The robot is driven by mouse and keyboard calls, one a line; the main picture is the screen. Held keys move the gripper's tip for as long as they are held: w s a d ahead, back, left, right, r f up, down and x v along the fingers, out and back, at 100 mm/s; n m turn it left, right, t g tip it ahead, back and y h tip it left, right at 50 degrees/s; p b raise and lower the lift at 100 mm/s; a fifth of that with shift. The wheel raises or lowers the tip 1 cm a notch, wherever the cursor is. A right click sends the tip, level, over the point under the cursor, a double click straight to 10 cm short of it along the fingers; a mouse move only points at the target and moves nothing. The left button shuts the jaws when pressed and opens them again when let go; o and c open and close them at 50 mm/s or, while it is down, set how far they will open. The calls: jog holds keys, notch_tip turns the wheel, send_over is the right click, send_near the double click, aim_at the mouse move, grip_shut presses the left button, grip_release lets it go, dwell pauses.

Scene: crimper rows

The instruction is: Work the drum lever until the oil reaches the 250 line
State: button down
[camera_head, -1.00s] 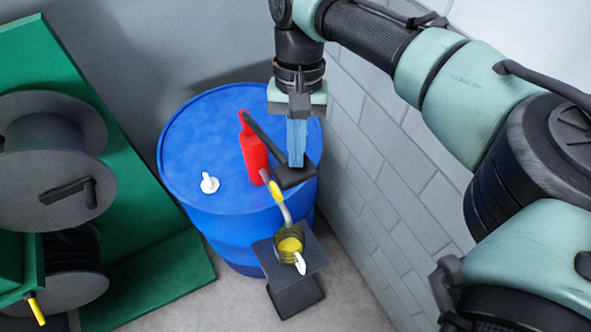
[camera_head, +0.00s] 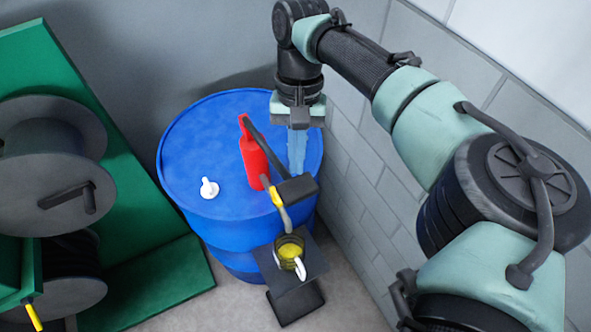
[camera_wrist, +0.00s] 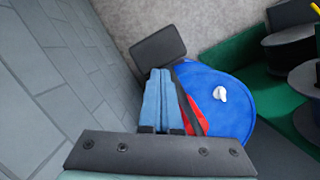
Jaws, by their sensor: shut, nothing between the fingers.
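The red pump (camera_head: 254,152) stands on top of the blue drum (camera_head: 185,160). Its black lever (camera_head: 263,146) slants down from the pump's top to a flat black end pad (camera_head: 297,189). My gripper (camera_head: 297,172) is shut and empty, blue fingers pointing down at the pad. In the wrist view the shut fingers (camera_wrist: 162,100) overlap the near side of the pad (camera_wrist: 158,46); contact cannot be told for sure. The pump's spout (camera_head: 286,218) hangs over a jug (camera_head: 290,250) holding yellow oil. The level against its lines is too small to read.
The jug is on a dark stand (camera_head: 313,262) before the drum. A white cap (camera_head: 208,188) sits on the drum top. A grey block wall (camera_head: 352,170) is close on the right. A green rack with reels (camera_head: 55,165) stands left.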

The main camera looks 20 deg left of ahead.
jog(key=shift+w+a+r, duration=0.15)
jog(key=shift+w+a, duration=0.05)
jog(key=shift+w, duration=0.55)
jog(key=b+v, duration=0.2)
jog(key=v, duration=1.1)
jog(key=shift+b, duration=0.3)
